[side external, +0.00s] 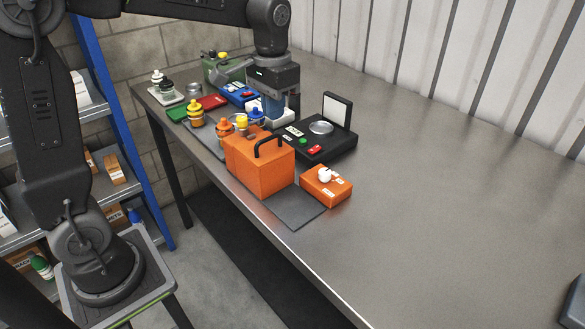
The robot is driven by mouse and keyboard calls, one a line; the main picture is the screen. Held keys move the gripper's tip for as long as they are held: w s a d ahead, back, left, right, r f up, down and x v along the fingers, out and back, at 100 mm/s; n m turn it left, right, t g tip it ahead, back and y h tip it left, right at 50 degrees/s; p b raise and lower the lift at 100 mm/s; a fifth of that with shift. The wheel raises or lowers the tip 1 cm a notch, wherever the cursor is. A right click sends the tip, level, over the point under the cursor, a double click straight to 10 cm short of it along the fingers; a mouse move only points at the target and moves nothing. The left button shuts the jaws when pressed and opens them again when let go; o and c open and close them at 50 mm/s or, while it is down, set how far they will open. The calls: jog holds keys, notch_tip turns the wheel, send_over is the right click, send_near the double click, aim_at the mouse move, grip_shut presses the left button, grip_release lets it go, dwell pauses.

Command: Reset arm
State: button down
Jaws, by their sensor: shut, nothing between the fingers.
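My gripper (280,112) points down over the far part of the metal table (420,190), among the objects there. Its fingers are shut, with nothing seen between them. The fingertips are partly hidden behind the orange box and the small coloured items. An orange box with a black handle (258,165) stands in front of the gripper, on a dark mat (297,208). A black device with a raised white panel (318,140) and a round silver plate is close to the right of the gripper.
A small orange box with a white knob (326,186) sits near the front. Yellow (195,115), red (212,102) and blue (238,93) items and a green can (222,68) crowd the far left. The right of the table is mostly clear. A corrugated wall (450,55) runs behind.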

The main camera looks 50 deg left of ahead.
jog(key=s+d+t, duration=0.3)
jog(key=s+t, duration=0.2)
jog(key=s, duration=1.3)
jog(key=shift+f+t, duration=0.15)
jog(key=shift+t, duration=0.15)
jog(key=shift+d, duration=0.1)
